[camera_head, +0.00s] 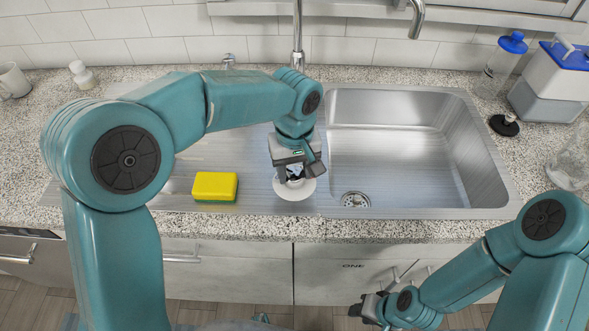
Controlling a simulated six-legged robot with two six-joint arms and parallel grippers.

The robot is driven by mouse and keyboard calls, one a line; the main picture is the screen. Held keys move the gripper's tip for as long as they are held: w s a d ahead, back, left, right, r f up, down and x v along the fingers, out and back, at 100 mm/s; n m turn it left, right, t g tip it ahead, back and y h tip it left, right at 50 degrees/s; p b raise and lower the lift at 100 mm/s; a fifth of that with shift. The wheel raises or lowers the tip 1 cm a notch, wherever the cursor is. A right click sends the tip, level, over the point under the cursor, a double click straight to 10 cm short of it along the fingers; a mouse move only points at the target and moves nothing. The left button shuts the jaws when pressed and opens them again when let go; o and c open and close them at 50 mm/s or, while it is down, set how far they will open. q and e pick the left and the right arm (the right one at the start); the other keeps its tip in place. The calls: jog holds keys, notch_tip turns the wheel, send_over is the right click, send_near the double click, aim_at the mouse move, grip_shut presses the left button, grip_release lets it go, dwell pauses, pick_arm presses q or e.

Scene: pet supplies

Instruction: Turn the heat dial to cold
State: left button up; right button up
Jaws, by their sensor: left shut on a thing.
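No heat dial can be made out in the head view. My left gripper (293,178) reaches down over the drainboard beside the sink basin, shut on a small white round dish-like thing (295,193). The fingers and wrist hide part of that thing, and I cannot tell whether it touches the drainboard. My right gripper (367,309) is low in front of the cabinets, away from the counter. Its fingers are too small and angled to tell open from shut.
A yellow sponge (215,186) lies left of my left gripper. The empty steel basin (400,150) is to the right. A metal faucet pipe (298,35) rises behind.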

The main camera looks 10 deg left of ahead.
aim_at(295, 173)
pick_arm(q)
jog(key=shift+w+r, duration=0.1)
dwell(0.3)
jog(key=o, duration=1.1)
jog(key=shift+c, duration=0.2)
notch_tip(295, 173, up, 16)
jog(key=p, duration=0.1)
jog(key=shift+p, duration=0.3)
jog(key=shift+r, duration=0.15)
